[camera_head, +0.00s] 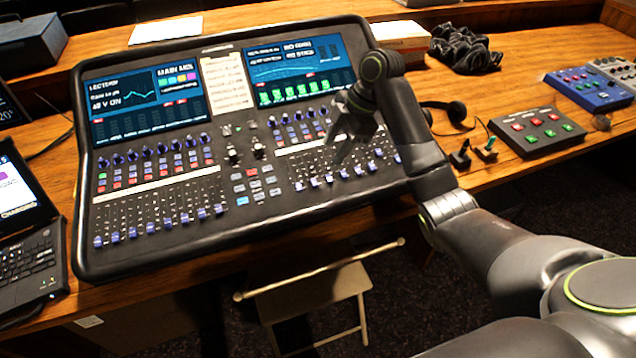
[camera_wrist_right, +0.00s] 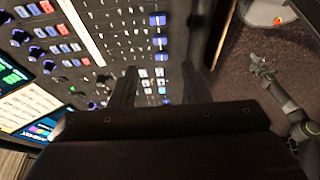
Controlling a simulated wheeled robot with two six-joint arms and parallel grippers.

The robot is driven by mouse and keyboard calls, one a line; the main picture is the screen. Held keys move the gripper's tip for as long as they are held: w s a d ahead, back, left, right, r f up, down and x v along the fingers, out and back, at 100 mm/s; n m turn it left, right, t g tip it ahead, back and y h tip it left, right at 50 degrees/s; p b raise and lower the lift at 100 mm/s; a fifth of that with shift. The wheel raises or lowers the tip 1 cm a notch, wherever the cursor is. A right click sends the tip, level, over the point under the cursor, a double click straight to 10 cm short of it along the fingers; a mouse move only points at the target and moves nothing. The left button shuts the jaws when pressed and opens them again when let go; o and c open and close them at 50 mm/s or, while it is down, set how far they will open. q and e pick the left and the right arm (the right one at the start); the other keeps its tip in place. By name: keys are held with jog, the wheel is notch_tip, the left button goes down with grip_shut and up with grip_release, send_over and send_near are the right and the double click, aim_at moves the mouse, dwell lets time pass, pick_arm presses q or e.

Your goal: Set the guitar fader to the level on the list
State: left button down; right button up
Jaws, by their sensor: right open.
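The mixing desk (camera_head: 230,225) is a black console with two screens, rows of knobs and blue fader caps along its front. A paper list (camera_head: 226,83) lies between the screens; its writing is too small to read. I cannot tell which fader is the guitar one. My right gripper (camera_head: 345,150) is over the right bank of faders (camera_head: 330,178), open and with nothing seen between its fingers. In the right wrist view its two fingers (camera_wrist_right: 158,85) stand apart over the desk, with blue fader caps (camera_wrist_right: 158,42) beyond them.
A laptop (camera_head: 30,250) stands at the left. Headphones (camera_head: 457,112), a small button box (camera_head: 538,130) and a blue pedal (camera_head: 588,90) lie to the right. A box (camera_head: 400,38) and black cable coil (camera_head: 465,48) are behind. A folding stool (camera_head: 315,290) stands in front below.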

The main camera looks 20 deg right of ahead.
aim_at(314, 181)
jog(key=shift+b+x, duration=0.4)
jog(key=shift+x, duration=0.65)
jog(key=p+x, duration=0.1)
jog(key=x, duration=0.6)
jog(key=shift+s+p, duration=0.1)
jog(key=shift+p, duration=0.25)
jog(key=shift+a+f, duration=0.25)
jog(key=shift+f, duration=0.3)
grip_shut()
